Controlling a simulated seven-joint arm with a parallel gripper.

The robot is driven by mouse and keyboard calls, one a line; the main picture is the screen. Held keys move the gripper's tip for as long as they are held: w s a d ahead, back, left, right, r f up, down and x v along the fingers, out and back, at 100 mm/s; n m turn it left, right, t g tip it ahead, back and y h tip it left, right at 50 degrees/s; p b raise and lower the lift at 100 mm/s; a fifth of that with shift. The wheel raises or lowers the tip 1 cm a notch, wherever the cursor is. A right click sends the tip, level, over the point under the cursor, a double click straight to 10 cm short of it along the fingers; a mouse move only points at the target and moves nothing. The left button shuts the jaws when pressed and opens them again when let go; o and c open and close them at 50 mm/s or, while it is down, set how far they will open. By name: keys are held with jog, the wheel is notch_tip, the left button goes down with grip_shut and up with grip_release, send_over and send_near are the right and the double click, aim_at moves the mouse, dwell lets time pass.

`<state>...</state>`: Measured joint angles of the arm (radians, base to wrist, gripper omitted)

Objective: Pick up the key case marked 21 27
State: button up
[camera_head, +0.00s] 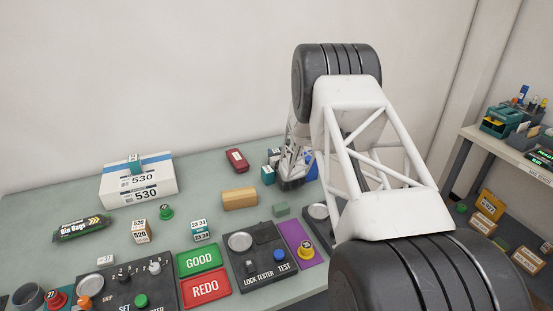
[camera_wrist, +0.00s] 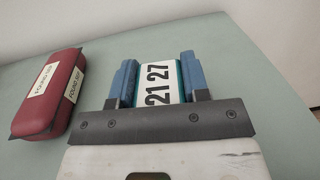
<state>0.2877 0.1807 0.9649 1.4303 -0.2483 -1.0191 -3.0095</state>
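The key case marked 21 27 (camera_wrist: 158,84) is teal with a white label. In the wrist view it lies between the two blue fingers of my gripper (camera_wrist: 158,80), with its label facing the camera. The fingers run along both long sides with no clear gap, but I cannot tell whether they press on it. In the head view my gripper (camera_head: 292,168) is low over the back of the table, and my arm hides part of it.
A dark red case (camera_wrist: 48,95) lies left of my gripper, also in the head view (camera_head: 237,160). A wooden block (camera_head: 239,198) is nearer the front. A lock tester panel (camera_head: 262,262) and green GOOD (camera_head: 200,259) and red REDO (camera_head: 206,288) trays line the front.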

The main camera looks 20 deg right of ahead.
aim_at(276, 150)
jog(key=c, duration=0.4)
jog(key=shift+o, duration=0.2)
jog(key=shift+r, duration=0.1)
jog(key=shift+r, duration=4.95)
